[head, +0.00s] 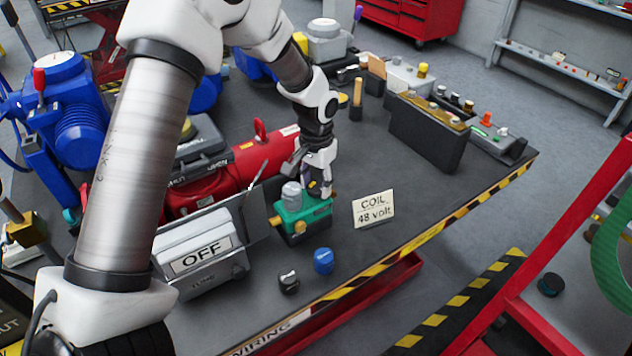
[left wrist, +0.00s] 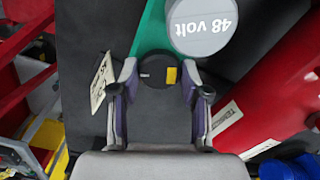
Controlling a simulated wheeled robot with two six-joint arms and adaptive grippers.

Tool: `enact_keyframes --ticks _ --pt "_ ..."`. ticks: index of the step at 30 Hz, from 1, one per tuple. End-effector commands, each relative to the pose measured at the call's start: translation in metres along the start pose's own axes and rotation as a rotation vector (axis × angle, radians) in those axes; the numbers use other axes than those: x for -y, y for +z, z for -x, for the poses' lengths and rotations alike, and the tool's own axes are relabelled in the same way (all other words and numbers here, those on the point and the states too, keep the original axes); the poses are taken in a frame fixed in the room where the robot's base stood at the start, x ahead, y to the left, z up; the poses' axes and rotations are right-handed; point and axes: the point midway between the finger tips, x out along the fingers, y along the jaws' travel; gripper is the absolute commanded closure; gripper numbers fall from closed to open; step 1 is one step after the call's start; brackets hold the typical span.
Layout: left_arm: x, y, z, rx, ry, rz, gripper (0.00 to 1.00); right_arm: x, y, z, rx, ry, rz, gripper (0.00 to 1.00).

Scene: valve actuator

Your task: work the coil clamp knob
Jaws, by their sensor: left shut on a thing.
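The green coil block (head: 304,222) stands on the dark bench, with a grey cylinder (head: 291,194) on top. In the left wrist view the cylinder's top (left wrist: 204,26) reads "48 volt" and the block (left wrist: 150,36) shows as a green strip beside it. A round black knob (left wrist: 155,76) with a yellow mark sits at the block's end. My left gripper (head: 319,188) comes down over the block's far end. In the left wrist view its fingers (left wrist: 158,82) stand on both sides of the knob, shut on it. My right gripper is not in view.
A "COIL 48 volt" card (head: 373,209) stands right of the block. A grey "OFF" box (head: 203,262) and a red cylinder (head: 228,172) are to the left. A blue knob (head: 323,261) and a black knob (head: 289,282) stand in front. The bench right of the card is clear.

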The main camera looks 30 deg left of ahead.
Motion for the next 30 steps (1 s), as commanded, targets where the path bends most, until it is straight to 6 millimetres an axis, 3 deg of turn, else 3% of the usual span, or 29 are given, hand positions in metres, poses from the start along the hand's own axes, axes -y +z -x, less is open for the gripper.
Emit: enact_keyframes --ticks 11,30 --pt "0.000 0.000 0.002 0.003 0.000 -0.135 0.89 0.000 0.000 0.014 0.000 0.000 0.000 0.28" --pt "0.000 0.001 0.001 0.003 0.001 -0.712 0.89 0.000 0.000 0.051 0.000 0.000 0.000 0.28"
